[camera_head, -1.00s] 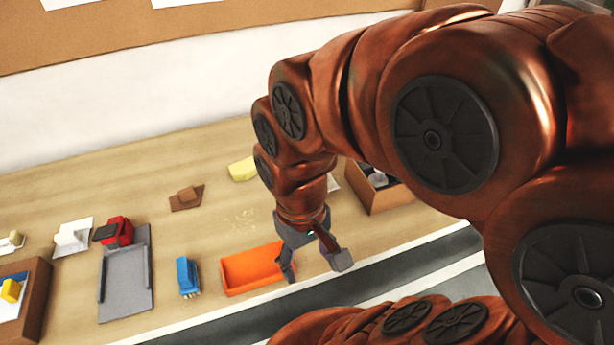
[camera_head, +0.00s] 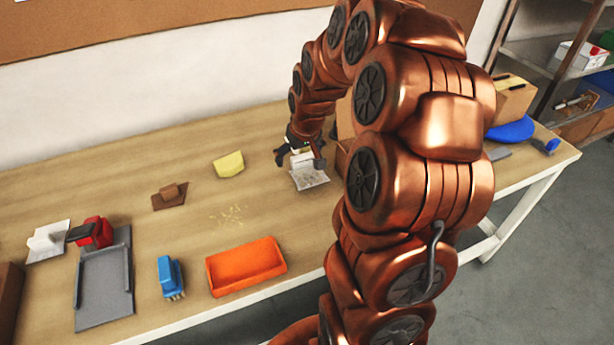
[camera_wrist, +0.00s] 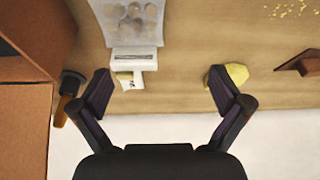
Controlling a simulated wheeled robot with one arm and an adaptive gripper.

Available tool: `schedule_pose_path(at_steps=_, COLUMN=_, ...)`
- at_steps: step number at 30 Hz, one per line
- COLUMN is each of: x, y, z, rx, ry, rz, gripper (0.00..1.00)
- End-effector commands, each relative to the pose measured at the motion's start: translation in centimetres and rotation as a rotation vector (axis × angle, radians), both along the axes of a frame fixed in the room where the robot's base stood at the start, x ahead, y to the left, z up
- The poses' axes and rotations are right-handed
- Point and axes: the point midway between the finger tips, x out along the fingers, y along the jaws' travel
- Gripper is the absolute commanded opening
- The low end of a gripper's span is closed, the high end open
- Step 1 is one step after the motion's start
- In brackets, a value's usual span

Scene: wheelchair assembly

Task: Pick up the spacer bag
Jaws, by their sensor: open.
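A clear bag with several round pale pieces and a white header, which looks like the spacer bag (camera_wrist: 130,22), lies flat on the table at the top of the wrist view. In the head view the bag (camera_head: 311,178) lies on the table below my gripper (camera_head: 299,160), which partly covers its far end. In the wrist view my gripper (camera_wrist: 160,86) is open and empty, its fingers wide apart. The bag's header (camera_wrist: 133,59) shows between and beyond the fingertips, nearer the left one. I cannot tell the exact height of the fingertips above the table.
A brown box (camera_wrist: 30,30) stands close left of the bag in the wrist view. A yellow piece (camera_head: 228,164), a brown block (camera_head: 169,194), an orange bin (camera_head: 247,266), a blue brush (camera_head: 169,278) and a grey tray (camera_head: 103,288) are on the table. The wall runs behind.

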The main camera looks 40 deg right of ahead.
Motion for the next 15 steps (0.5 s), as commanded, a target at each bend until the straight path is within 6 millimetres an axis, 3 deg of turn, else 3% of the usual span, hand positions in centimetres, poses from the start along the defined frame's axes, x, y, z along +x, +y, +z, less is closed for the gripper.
schedule_pose_path(at_steps=1, x=0.5, y=-1.4, z=-1.0, rx=-0.005, ry=-0.013, rz=-0.016, gripper=1.0)
schedule_pose_path(at_steps=6, x=1.7, y=-4.2, z=-2.3, rx=-0.017, ry=-0.046, rz=-0.043, gripper=1.0)
schedule_pose_path(at_steps=15, x=2.6, y=-5.2, z=-3.6, rx=-0.024, ry=-0.059, rz=-0.05, gripper=1.0)
